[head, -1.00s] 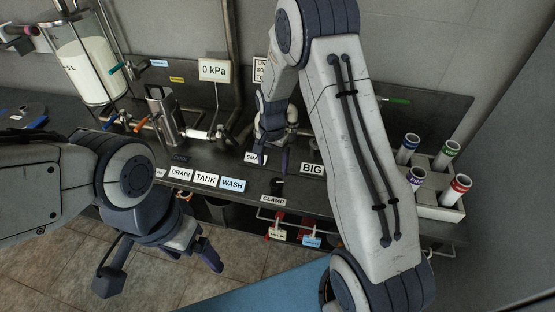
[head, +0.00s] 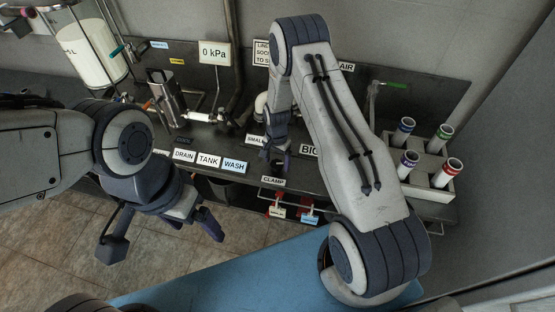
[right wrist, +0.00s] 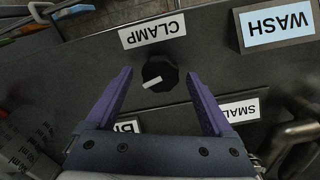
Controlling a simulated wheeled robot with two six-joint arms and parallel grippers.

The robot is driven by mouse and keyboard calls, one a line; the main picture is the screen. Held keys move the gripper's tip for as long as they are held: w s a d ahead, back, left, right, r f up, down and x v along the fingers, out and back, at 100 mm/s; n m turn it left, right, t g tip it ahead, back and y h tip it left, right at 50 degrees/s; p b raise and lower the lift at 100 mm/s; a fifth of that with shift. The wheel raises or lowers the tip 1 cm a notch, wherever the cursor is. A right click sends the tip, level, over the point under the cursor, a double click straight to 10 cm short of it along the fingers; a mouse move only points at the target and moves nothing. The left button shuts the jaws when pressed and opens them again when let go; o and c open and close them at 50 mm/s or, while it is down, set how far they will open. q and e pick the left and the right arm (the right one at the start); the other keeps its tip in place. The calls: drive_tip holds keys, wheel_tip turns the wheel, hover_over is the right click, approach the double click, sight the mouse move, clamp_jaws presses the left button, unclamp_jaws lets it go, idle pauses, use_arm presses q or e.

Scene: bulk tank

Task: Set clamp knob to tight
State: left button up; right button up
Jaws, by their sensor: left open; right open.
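The clamp knob (right wrist: 160,74) is a dark round knob with a white pointer bar, seen between my right gripper's fingers in the right wrist view. The CLAMP label (right wrist: 152,31) lies beside it; it also shows in the head view (head: 273,181). My right gripper (right wrist: 158,90) is open, with one purple finger on either side of the knob and gaps between. In the head view my right gripper (head: 276,160) is over the panel just behind the CLAMP label and hides the knob. My left gripper (head: 165,235) is open and empty over the floor in front of the counter.
DRAIN, TANK (head: 208,159) and WASH (head: 235,166) labels line the counter edge. A SMALL label (right wrist: 240,110) and a BIG label lie near the knob. A rack (head: 430,185) with several coloured-top tubes stands at right. A gauge sign (head: 214,53) reads 0 kPa.

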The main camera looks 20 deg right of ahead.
drive_tip(key=shift+f, duration=0.1)
drive_tip(key=c, duration=1.4)
drive_tip(key=shift+o, duration=0.2)
drive_tip(key=shift+n, duration=0.3)
drive_tip(key=shift+f+n+b, duration=0.1)
drive_tip(key=shift+n+b, duration=0.75)
drive_tip(key=shift+n, duration=0.15)
drive_tip(key=n+b, duration=0.1)
drive_tip(key=n, duration=0.2)
drive_tip(key=shift+b, duration=0.3)
drive_tip(key=n+b, duration=0.1)
drive_tip(key=n, duration=0.3)
drive_tip(key=shift+a+n+b, duration=0.1)
drive_tip(key=shift+n+b, duration=0.45)
drive_tip(key=shift+n, duration=1.15)
